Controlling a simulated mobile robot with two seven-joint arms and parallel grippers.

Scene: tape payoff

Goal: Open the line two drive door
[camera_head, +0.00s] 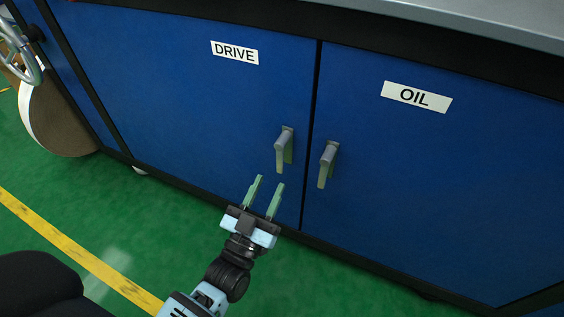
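The blue drive door (190,100) has a white label reading DRIVE (235,52) near its top. Its grey handle (284,149) hangs downward near the door's right edge. The door looks shut, flush with the cabinet. My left gripper (264,188) is below and slightly left of this handle, its two pale green fingers apart and pointing up toward it. Nothing is between the fingers, and they look clear of the handle. My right gripper is not in view.
The blue oil door (430,190), labelled OIL (416,96), is right of the drive door, with its own grey handle (328,163) close by. A brown roll (62,120) stands at far left. The green floor (150,225) has a yellow line (80,255).

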